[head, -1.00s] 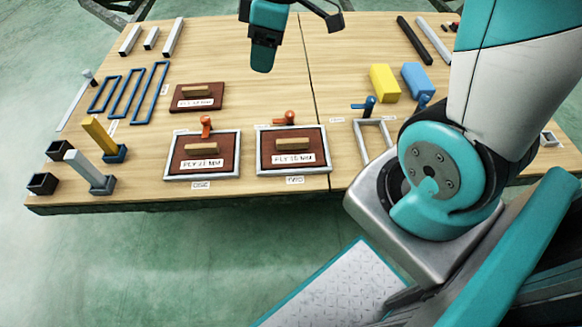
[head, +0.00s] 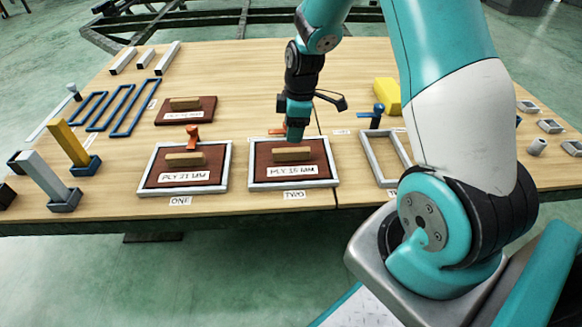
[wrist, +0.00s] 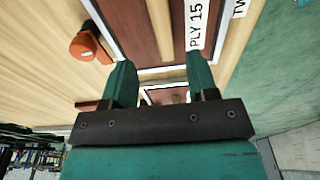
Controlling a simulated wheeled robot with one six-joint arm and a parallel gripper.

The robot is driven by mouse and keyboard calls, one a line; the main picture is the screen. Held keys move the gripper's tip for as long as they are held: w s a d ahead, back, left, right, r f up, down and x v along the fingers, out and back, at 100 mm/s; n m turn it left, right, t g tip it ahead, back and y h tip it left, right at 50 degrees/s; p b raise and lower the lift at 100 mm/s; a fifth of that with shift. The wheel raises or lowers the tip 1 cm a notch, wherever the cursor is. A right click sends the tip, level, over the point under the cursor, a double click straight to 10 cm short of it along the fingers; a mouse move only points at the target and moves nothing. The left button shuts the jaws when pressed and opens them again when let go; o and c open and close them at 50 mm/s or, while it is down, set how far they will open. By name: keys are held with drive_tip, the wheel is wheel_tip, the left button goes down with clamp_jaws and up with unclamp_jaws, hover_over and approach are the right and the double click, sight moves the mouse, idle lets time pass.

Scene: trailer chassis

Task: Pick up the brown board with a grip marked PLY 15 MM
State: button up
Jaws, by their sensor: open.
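The brown board marked PLY 15 MM (head: 262,168) lies in the white frame over the label TWO, with a wooden grip (head: 289,154) across it. In the wrist view the board (wrist: 130,25), its grip (wrist: 159,25) and part of the PLY 15 label (wrist: 196,20) show ahead of the fingers. My gripper (head: 297,132) is open and empty, above the far edge of this board. In the wrist view the two teal fingers (wrist: 161,80) stand apart, with nothing between them. The gap between fingertips and grip is hard to judge.
A similar brown board (head: 217,176) lies in frame ONE to the left, and another (head: 205,118) lies farther back. Orange clamps (head: 192,135) stand behind the frames. An empty white frame (head: 368,160) is to the right. A yellow block (head: 387,95) stands behind it.

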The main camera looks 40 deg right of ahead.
sight(291, 149)
wheel_tip(291, 149, down, 2)
drive_tip(key=shift+w+a+f+b, duration=0.1)
drive_tip(key=shift+a+f+b, duration=0.05)
drive_tip(key=shift+f+b, duration=0.15)
drive_tip(key=f+b, duration=0.2)
drive_tip(key=f, duration=0.1)
drive_tip(key=f+b, duration=0.1)
drive_tip(key=f, duration=0.1)
drive_tip(key=shift+a, duration=0.25)
drive_tip(key=shift+c, duration=0.4)
clamp_jaws()
